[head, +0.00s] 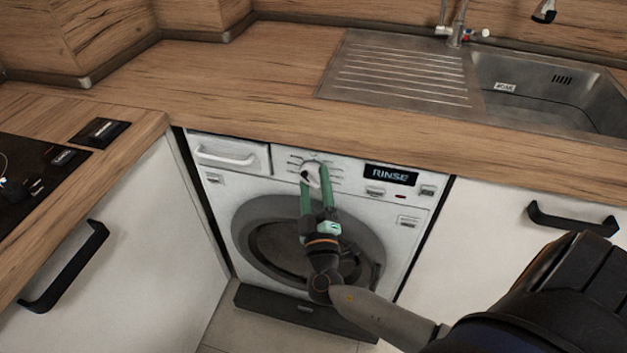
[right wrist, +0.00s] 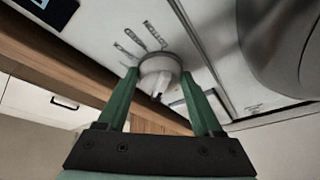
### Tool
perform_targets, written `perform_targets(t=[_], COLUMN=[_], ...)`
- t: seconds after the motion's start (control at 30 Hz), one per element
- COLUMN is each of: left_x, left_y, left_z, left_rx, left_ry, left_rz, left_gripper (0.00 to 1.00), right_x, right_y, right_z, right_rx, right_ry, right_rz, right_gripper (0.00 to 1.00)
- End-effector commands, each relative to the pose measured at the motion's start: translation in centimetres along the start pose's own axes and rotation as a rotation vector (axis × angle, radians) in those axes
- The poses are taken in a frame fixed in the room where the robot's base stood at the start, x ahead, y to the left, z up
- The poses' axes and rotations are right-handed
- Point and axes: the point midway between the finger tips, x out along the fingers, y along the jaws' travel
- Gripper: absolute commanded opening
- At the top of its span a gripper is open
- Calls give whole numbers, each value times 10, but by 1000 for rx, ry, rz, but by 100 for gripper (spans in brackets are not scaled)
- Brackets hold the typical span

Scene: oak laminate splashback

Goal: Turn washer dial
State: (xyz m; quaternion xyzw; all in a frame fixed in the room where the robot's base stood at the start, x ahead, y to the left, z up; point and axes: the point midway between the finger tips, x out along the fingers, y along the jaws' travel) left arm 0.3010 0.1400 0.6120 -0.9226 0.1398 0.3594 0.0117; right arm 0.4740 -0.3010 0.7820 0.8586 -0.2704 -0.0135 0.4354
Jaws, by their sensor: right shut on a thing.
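The white washer (head: 408,236) stands under the counter, and its display (head: 390,175) reads "RINSE". The round white dial (head: 310,168) is on its front panel, left of the display. My right gripper (head: 315,183) reaches up to the panel, its green fingers on either side of the dial. In the right wrist view the dial (right wrist: 158,74) sits between the tips of the right gripper (right wrist: 158,82), which is shut on it. The fingers partly cover the dial in the head view. My left gripper is not in view.
A wooden counter (head: 240,75) runs above the washer, with a steel sink (head: 545,85) at the right. White cabinets with black handles flank the washer, the left one (head: 120,235) close to it. A black hob (head: 35,170) lies at the far left.

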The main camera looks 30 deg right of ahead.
Motion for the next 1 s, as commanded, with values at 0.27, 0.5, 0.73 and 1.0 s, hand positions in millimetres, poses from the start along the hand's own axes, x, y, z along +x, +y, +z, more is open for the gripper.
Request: perform_targets(t=[0.27,0.5,0.73,1.0], left_x=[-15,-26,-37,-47], left_y=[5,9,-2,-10], left_z=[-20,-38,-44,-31], left_rx=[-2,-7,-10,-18], left_ry=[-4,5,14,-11], left_rz=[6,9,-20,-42], left_gripper=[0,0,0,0], right_x=[2,3,3,3], right_y=[9,11,12,10], right_z=[-6,-7,-7,-6], right_rx=[-239,-429,-565,-651], right_ry=[-16,-31,-42,-48], right_rz=[-104,-184,-241,-278], right_gripper=[12,12,12,12])
